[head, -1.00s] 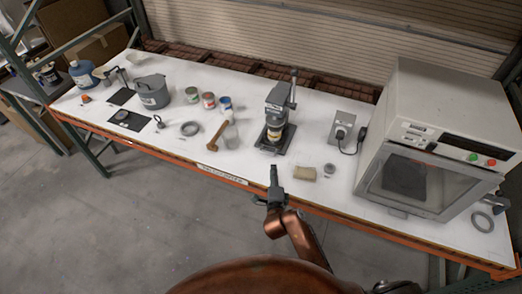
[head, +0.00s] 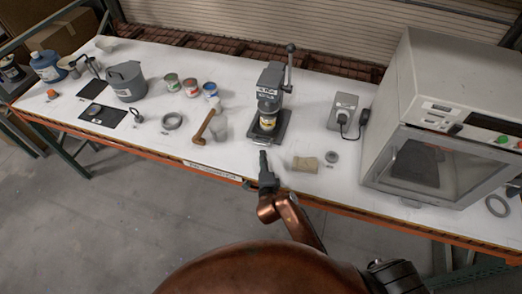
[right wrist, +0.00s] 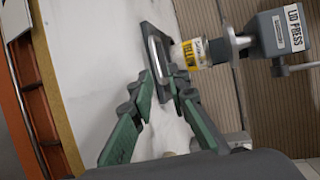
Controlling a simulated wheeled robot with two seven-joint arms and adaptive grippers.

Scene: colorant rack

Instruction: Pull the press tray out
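The lid press (head: 270,78) stands at the back middle of the bench; it also shows in the right wrist view (right wrist: 279,32). Its dark press tray (head: 283,130) lies flat at its foot, with a can labelled yellow (head: 267,123) standing on it under the press head. In the right wrist view the tray has a grey loop handle (right wrist: 154,55) at its near side. My right gripper (head: 263,154) is in front of the tray. Its fingers (right wrist: 162,78) are apart, with the handle's lower end near and between the tips. I cannot tell whether they touch. My left gripper is out of view.
A tan block (head: 305,164) and a grey ring (head: 332,157) lie right of my gripper. A power box (head: 343,108) and large oven (head: 430,150) stand at right.

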